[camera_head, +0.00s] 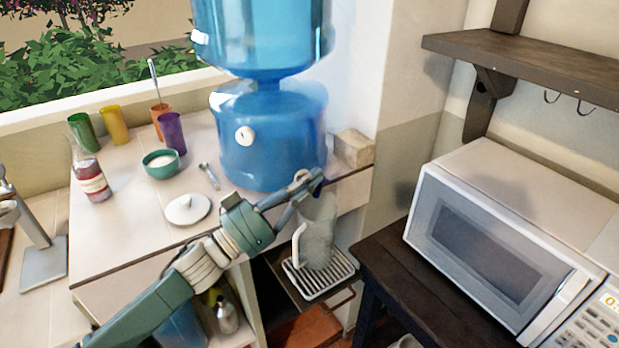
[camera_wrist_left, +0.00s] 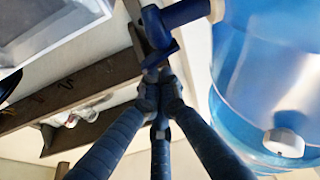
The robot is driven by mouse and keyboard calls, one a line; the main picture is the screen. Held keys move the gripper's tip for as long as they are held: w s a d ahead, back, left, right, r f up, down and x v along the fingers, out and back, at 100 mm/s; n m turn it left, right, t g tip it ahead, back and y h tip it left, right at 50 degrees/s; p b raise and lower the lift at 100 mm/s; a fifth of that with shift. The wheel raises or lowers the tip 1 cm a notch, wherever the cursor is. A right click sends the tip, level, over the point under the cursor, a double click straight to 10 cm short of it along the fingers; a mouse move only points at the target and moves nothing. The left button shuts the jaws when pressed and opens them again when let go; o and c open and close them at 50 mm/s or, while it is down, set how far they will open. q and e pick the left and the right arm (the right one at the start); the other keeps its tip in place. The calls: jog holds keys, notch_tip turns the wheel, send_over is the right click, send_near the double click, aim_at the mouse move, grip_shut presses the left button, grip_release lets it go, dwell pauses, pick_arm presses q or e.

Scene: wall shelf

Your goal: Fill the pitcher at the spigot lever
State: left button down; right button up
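The pitcher (camera_head: 319,240), grey and see-through with a pale handle on its left, stands upright on the slatted drip tray (camera_head: 337,284) below the blue water dispenser (camera_head: 268,150). Its fill level cannot be told. My left gripper (camera_head: 312,184) is above the pitcher at the spigot. In the left wrist view, its dark fingers (camera_wrist_left: 160,88) come together just below the blue spigot lever (camera_wrist_left: 158,30). The fingertips look shut, touching or very near the lever's end. Whether the lever is pressed is unclear. My right gripper is in neither view.
A white lid (camera_head: 188,209), a teal bowl (camera_head: 161,170), a bottle (camera_head: 92,176) and coloured cups stand on the counter to the left. A microwave (camera_head: 500,245) sits on the dark table at right, below a wall shelf (camera_head: 530,65).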

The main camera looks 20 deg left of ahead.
pick_arm(q)
jog(key=shift+f+m, duration=0.25)
jog(key=shift+m, duration=0.45)
jog(key=shift+s+d+f+m+g+h+b, duration=0.2)
jog(key=shift+f+m+g+h+b, duration=0.15)
jog(key=shift+m, duration=0.25)
jog(key=shift+f, duration=0.2)
dwell(6.5)
